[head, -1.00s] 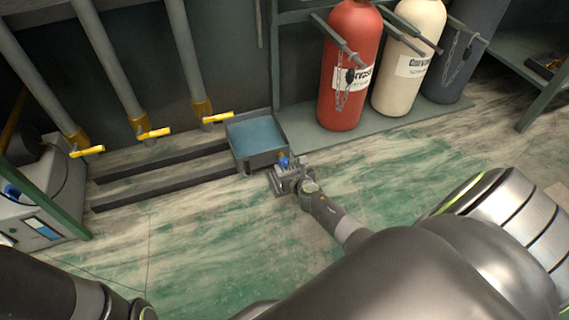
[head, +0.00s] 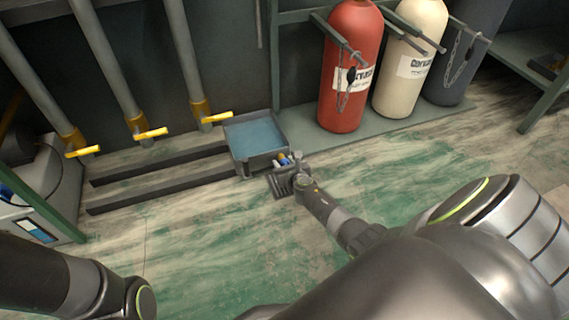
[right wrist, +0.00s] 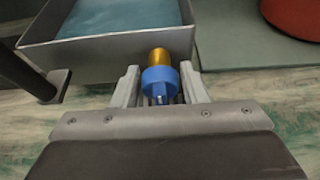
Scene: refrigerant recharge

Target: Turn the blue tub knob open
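The blue tub knob (right wrist: 160,85) sits on a brass stem (right wrist: 159,57) at the front wall of the grey tub (right wrist: 110,55). The tub also shows in the head view (head: 262,157), with blue liquid inside. My right gripper (right wrist: 160,80) has one finger on each side of the knob, close against it, with hardly any gap showing. In the head view my right gripper (head: 286,167) is low at the tub's front right corner and partly hides the knob. My left arm shows at the lower left, but its gripper is out of view.
Red (head: 346,75) and cream (head: 408,60) cylinders and a dark one stand on a low plinth right of the tub. Pipes with yellow valve handles (head: 150,133) are at the left, above dark rails (head: 160,188). The green-streaked floor in front is clear.

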